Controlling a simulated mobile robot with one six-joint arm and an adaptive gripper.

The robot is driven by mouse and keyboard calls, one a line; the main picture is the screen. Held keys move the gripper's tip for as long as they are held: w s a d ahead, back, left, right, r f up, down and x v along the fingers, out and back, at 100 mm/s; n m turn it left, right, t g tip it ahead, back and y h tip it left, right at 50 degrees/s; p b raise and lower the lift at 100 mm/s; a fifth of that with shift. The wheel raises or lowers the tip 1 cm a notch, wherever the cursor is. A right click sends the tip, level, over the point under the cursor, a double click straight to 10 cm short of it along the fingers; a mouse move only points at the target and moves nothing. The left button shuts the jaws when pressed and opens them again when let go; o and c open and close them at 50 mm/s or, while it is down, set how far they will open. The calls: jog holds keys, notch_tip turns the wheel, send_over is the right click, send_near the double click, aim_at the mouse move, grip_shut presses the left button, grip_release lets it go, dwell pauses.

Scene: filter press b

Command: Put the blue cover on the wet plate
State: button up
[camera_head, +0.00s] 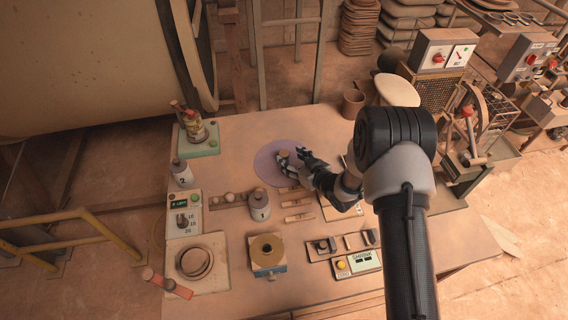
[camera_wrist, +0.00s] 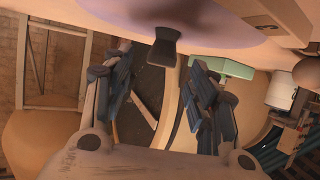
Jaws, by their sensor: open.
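A flat, round lavender-blue disc, which looks like the blue cover (camera_head: 268,168), lies at the middle of the table. It also fills the top of the wrist view (camera_wrist: 215,22), where a dark knob (camera_wrist: 165,48) stands on it. My gripper (camera_head: 300,153) is over the right part of the disc, with its fingers spread. In the wrist view the open fingers (camera_wrist: 160,75) lie to either side of the knob in the picture, and nothing is held. I cannot make out the wet plate; whether it is under the disc cannot be told.
A grey weight (camera_head: 259,206) and wooden pieces (camera_head: 297,203) stand just in front of the disc. A brown cup (camera_head: 353,104) stands behind.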

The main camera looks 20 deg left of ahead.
aim_at(286, 155)
jog(key=b+x, duration=0.1)
jog(key=x, duration=0.4)
jog(key=shift+s+f+b, duration=0.1)
jog(key=shift+s+b, duration=0.1)
jog(key=shift+b, duration=0.2)
jog(key=shift+w+a, duration=0.25)
jog(key=shift+c, duration=0.2)
jog(key=c, duration=1.2)
grip_shut()
